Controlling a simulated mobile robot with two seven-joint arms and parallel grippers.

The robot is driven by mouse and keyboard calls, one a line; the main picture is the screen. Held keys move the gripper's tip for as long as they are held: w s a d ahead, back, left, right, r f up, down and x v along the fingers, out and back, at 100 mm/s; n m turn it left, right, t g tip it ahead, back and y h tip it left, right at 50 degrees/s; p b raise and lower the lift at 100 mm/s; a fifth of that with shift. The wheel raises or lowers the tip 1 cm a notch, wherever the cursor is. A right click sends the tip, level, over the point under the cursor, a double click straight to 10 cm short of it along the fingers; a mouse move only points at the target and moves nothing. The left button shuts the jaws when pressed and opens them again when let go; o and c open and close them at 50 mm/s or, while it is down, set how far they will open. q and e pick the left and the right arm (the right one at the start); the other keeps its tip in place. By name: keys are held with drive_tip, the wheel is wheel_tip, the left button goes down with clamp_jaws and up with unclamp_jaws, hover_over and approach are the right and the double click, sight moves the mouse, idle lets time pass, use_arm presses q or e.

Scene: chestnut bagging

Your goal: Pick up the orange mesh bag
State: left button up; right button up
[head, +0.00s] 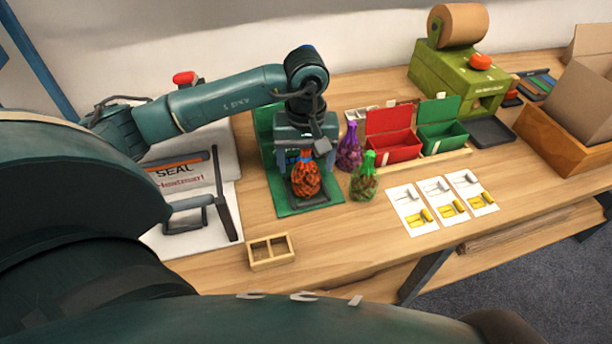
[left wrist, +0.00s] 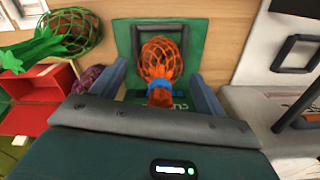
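The orange mesh bag (head: 306,181), full of chestnuts, stands on the green mat (head: 323,201) with its neck up. In the left wrist view the orange mesh bag (left wrist: 159,57) has a blue tie (left wrist: 160,86) at its neck. My left gripper (head: 306,162) is above the bag, pointing down. In the left wrist view my left gripper (left wrist: 157,75) is open, one finger on each side of the neck, with gaps on both sides. My right gripper is not in view.
A green mesh bag (head: 364,182) and a purple mesh bag (head: 349,148) stand close on the right. Beyond them are a red box (head: 394,148) and a green box (head: 441,134). A wooden divided tray (head: 270,251) lies in front. A sealing machine (head: 182,170) is on the left.

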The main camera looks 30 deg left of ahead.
use_arm(q)
drive_tip(key=c, duration=1.4)
drive_tip(key=shift+o, duration=0.2)
drive_tip(key=shift+r, duration=0.15)
